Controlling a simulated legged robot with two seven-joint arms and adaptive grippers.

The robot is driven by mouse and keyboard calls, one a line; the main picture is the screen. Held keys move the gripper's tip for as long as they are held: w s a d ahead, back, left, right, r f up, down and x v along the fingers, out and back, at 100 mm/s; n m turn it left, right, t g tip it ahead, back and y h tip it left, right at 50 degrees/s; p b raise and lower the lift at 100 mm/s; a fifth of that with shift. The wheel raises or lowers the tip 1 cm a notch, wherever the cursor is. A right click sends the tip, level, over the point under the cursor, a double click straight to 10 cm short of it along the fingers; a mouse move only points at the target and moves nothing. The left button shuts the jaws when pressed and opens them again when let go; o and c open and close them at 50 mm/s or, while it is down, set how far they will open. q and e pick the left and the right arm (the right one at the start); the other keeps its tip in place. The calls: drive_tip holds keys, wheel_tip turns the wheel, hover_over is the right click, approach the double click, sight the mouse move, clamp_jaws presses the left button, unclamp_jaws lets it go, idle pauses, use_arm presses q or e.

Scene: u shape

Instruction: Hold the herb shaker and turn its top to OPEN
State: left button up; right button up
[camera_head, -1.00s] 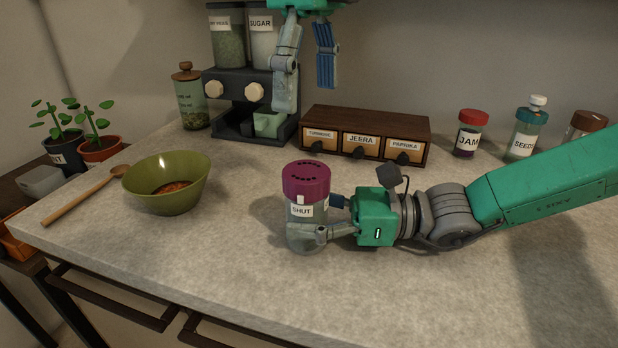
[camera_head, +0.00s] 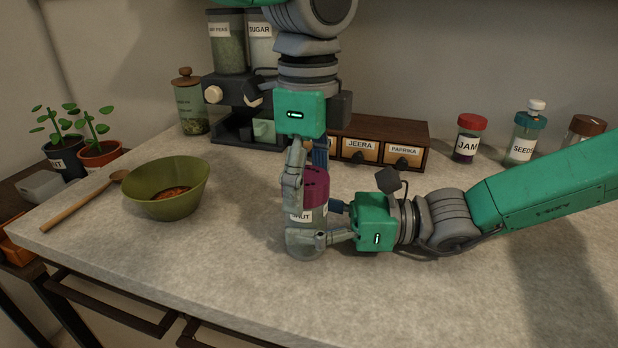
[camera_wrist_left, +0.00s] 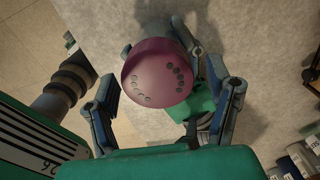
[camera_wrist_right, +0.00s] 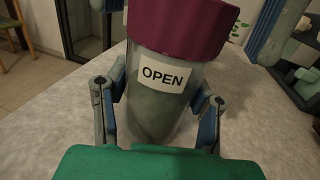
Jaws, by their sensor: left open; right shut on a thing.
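The herb shaker (camera_head: 316,190) stands upright on the counter, with a clear body and a purple top with holes. A SHUT label shows on its front in the head view, partly covered by a left finger. The right wrist view shows an OPEN label on the shaker body (camera_wrist_right: 158,100). My right gripper (camera_head: 318,238) is shut on the lower body from the right; its fingers flank the body in the right wrist view (camera_wrist_right: 158,105). My left gripper (camera_head: 305,180) points down from above, open, with its fingers on either side of the purple top (camera_wrist_left: 157,75).
A green bowl (camera_head: 172,204) and a wooden spoon (camera_head: 80,202) lie to the left. A spice drawer box (camera_head: 385,128), a dark dispenser stand (camera_head: 232,88) and several jars, including the JAM jar (camera_head: 468,140), stand behind. The front right counter is clear.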

use_arm(q)
drive_tip(key=c, duration=1.2)
drive_tip(key=shift+o, duration=0.2)
drive_tip(key=shift+n, duration=0.3)
drive_tip(key=n, duration=0.3)
drive_tip(key=shift+w+n, duration=0.15)
drive_tip(key=shift+n, duration=0.25)
drive_tip(key=n, duration=0.4)
drive_tip(key=shift+n, duration=0.3)
drive_tip(key=n, duration=0.4)
drive_tip(key=shift+w, duration=0.1)
drive_tip(key=n, duration=0.4)
drive_tip(key=shift+n, duration=0.6)
